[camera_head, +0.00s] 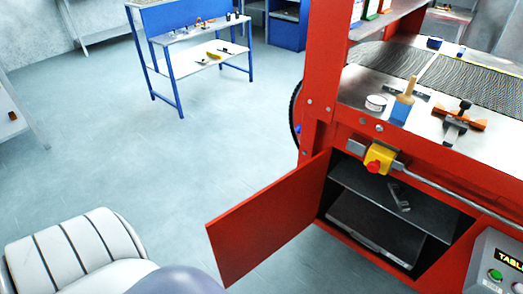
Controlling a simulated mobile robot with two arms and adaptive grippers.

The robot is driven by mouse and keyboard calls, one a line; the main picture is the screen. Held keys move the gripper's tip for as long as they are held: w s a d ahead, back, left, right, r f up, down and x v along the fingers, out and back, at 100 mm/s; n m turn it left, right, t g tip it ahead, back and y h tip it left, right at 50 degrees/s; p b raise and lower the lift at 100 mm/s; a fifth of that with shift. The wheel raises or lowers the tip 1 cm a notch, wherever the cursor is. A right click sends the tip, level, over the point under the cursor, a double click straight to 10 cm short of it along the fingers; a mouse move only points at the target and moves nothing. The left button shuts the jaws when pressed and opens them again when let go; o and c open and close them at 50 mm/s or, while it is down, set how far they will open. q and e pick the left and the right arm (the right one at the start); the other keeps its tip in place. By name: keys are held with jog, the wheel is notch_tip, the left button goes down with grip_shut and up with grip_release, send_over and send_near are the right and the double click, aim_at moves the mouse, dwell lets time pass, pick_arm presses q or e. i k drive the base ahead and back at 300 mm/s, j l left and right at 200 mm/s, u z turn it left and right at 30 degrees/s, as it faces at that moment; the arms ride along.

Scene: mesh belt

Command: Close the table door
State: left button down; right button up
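The red table door (268,224) stands wide open at the front left of the red table (310,130). It swings out to the left, and its hinge side is at the left edge of the cabinet opening. The dark cabinet (375,232) inside is exposed, with a shelf (400,202) that bears a small grey metal part (399,196). Neither gripper is in view. A white and grey rounded shape at the lower left appears to be part of my own arm, near the door's free edge but apart from it in the picture.
A yellow box with a red button (379,158) and a metal rail (440,190) sit above the opening. A control panel (497,268) is at the lower right. A blue workbench (200,55) stands at the back. The floor (150,160) left of the door is clear.

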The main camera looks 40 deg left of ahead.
aim_at(243, 237)
jog(key=k+j+z, duration=0.1)
jog(key=j, duration=0.3)
jog(key=k+j+z, duration=0.1)
jog(key=j, duration=0.3)
jog(key=k+j+z, duration=0.15)
jog(key=j, duration=0.25)
jog(key=k+j+z, duration=0.1)
jog(key=j, duration=0.3)
jog(key=k+j+z, duration=0.1)
jog(key=j, duration=0.25)
jog(key=k+j+z, duration=0.1)
jog(key=k+j, duration=0.2)
jog(key=i+j+z, duration=0.1)
jog(key=j, duration=0.4)
jog(key=i+j+z, duration=0.15)
jog(key=j, duration=0.4)
jog(key=j+z, duration=0.1)
jog(key=j, duration=0.45)
jog(key=i, duration=0.05)
